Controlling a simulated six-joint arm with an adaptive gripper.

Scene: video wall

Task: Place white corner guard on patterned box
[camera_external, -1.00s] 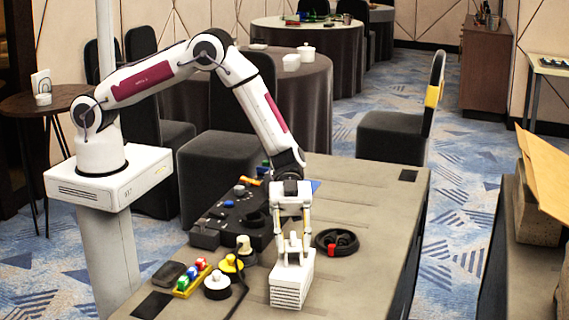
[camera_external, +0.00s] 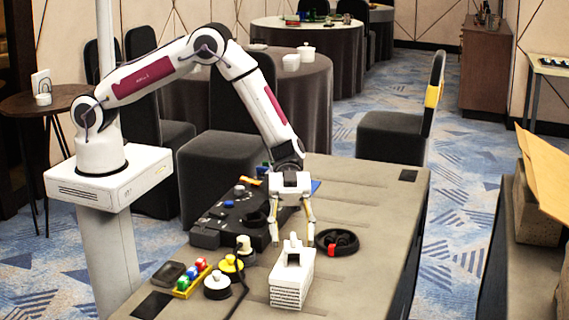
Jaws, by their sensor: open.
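The patterned box (camera_external: 287,290), white with fine lines on its side, stands on the near part of the table. A small white piece, apparently the corner guard (camera_external: 293,247), stands upright on top of the box, with a dark patch beside its base. My gripper (camera_external: 293,236) is open above the box, its fingers to either side of the guard's upper end and apart from it. The exact contact between guard and box is too small to tell.
A coiled black cable with a red clip (camera_external: 337,243) lies right of my gripper. A black control panel (camera_external: 232,218) lies behind left. Round yellow and white knobs (camera_external: 217,285) and a yellow tray of coloured pieces (camera_external: 191,279) are at left. The table's right side is clear.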

